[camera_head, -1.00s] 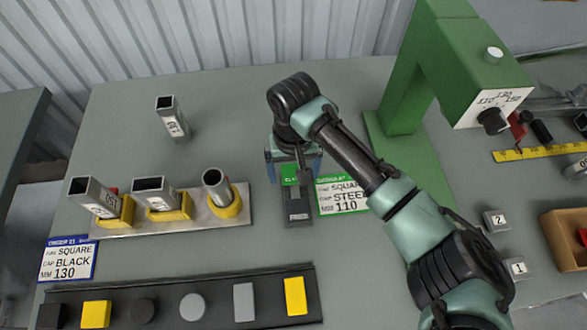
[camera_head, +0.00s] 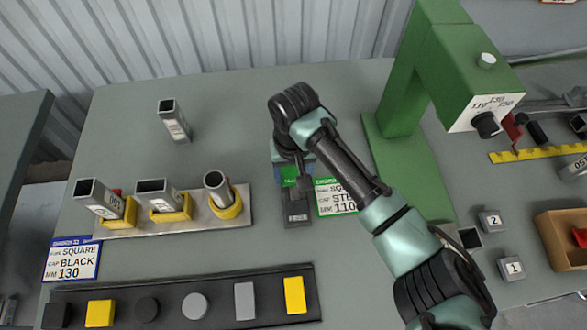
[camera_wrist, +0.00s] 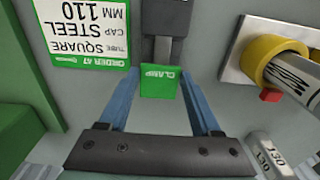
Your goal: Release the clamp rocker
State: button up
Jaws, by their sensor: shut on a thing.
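The clamp rocker (camera_wrist: 160,84) shows in the wrist view as a green pad marked CLAMP, joined to a dark housing (camera_wrist: 166,16). In the head view the rocker's dark near end (camera_head: 297,213) points toward me, and its green end (camera_head: 289,174) is partly hidden by my gripper. In the head view my gripper (camera_head: 293,168) is low over the table at the rocker's far end.
A green order card (camera_head: 336,198) lies right of the rocker. A plate with yellow sockets (camera_head: 229,213) holding tubes is to the left. A green press (camera_head: 405,115) stands to the right. A dark strip of caps (camera_head: 265,297) lies in front.

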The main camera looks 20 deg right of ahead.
aim_at(295, 198)
jog(key=shift+w+a+r+t+p, duration=0.2)
jog(key=shift+a+r+t+p, duration=0.25)
jog(key=shift+p, duration=0.75)
jog(key=p, duration=0.1)
jog(key=t+p, duration=0.1)
jog(key=shift+s+r+p, duration=0.15)
jog(key=shift+r+p, duration=0.1)
jog(key=shift+p, duration=0.05)
jog(key=shift+s+d+f+t+h+p, duration=0.2)
jog(key=shift+f+t+h+p, duration=0.05)
jog(key=shift+h+p, duration=0.15)
jog(key=o, duration=1.1)
jog(key=shift+o, duration=1.4)
jog(key=shift+s+f, duration=0.1)
jog(key=shift+s, duration=0.05)
jog(key=shift+d, duration=0.1)
jog(key=d+b+v, duration=0.1)
jog(key=v, duration=1.2)
jog(key=shift+a, duration=0.5)
